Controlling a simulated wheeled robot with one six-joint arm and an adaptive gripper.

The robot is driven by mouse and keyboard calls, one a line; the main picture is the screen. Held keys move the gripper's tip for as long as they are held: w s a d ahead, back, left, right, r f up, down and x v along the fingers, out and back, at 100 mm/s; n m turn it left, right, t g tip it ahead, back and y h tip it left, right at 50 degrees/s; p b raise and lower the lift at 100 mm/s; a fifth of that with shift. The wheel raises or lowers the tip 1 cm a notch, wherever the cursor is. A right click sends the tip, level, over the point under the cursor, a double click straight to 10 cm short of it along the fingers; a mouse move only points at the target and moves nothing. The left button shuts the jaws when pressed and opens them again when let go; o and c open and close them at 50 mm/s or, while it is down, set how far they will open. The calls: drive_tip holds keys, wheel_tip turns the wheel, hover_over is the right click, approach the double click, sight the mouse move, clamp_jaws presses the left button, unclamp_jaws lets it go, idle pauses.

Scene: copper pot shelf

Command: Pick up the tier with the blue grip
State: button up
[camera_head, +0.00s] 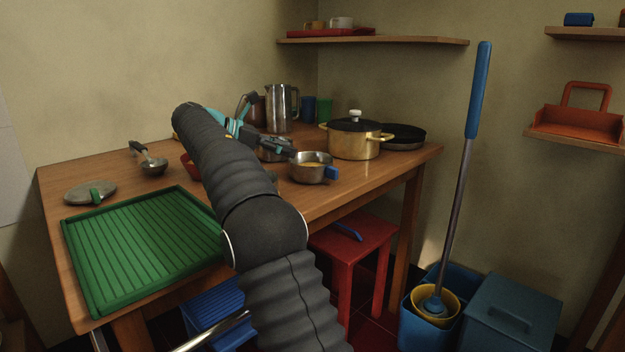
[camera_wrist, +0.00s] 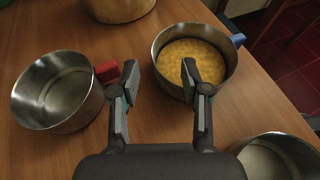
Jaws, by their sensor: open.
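The tier with the blue grip is a round steel bowl (camera_wrist: 222,87) holding yellow food, upright on the table. Its blue grip (camera_wrist: 238,40) points to the upper right in the wrist view. In the head view the same tier (camera_head: 308,174) stands right of my arm, with its grip on its right side. My gripper (camera_wrist: 159,78) is open and empty. In the wrist view its right fingertip overlaps the tier's inside and its left fingertip is outside the left rim, beside a red grip. I cannot tell whether it touches.
An empty steel tier (camera_wrist: 55,95) with a red grip (camera_wrist: 107,71) stands on the left in the wrist view. Another steel bowl (camera_wrist: 275,158) is at bottom right. A brass pot (camera_head: 352,143) stands behind the blue-gripped tier. A green drainer tray (camera_head: 145,250) lies front left.

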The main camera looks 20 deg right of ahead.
sight(314, 156)
drive_tip(key=shift+b+x, duration=1)
drive_tip(key=shift+x, duration=2.6)
clamp_jaws()
